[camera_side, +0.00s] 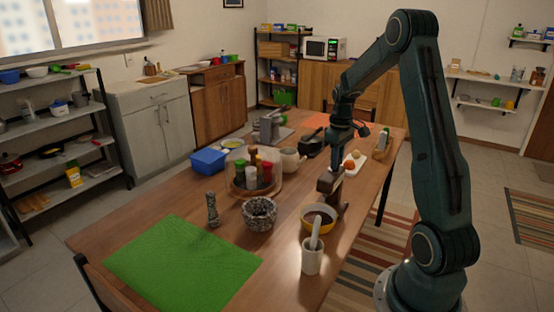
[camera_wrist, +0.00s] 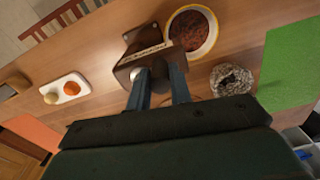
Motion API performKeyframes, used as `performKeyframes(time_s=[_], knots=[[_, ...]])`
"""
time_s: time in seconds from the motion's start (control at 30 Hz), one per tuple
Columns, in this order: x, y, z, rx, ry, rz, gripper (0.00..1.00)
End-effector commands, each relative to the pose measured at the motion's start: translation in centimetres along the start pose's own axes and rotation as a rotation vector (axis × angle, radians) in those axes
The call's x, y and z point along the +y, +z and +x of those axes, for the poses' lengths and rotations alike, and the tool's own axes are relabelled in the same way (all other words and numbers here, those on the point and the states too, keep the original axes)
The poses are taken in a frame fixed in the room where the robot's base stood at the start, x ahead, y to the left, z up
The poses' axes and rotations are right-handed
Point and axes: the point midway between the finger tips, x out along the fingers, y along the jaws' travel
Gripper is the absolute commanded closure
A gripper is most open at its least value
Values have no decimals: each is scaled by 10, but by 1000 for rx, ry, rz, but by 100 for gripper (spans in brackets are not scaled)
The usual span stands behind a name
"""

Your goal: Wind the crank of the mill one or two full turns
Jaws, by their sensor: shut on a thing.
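The mill (camera_side: 327,184) is a brown, box-like body standing on the wooden table, just behind a yellow-rimmed bowl. It also shows in the wrist view (camera_wrist: 143,55), with its top towards the camera. My gripper (camera_side: 335,168) points down at the top of the mill. In the wrist view its two fingers (camera_wrist: 158,78) reach the near edge of the mill and are shut on its crank. The crank is mostly hidden by the fingers, so its angle cannot be told.
The bowl (camera_wrist: 194,32) with dark brown contents is close beside the mill. A speckled stone bowl (camera_side: 259,212), a white cup with a pestle (camera_side: 312,258) and a rack of spice bottles (camera_side: 252,178) stand nearby. The green mat (camera_side: 180,265) is bare.

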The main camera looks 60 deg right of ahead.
Motion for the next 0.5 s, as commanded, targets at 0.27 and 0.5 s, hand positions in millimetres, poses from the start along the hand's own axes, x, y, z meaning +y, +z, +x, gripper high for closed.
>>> performKeyframes(time_s=[0.27,0.5], knots=[[6,7,-1,2,2,-195,100],[9,9,-1,2,2,-276,100]])
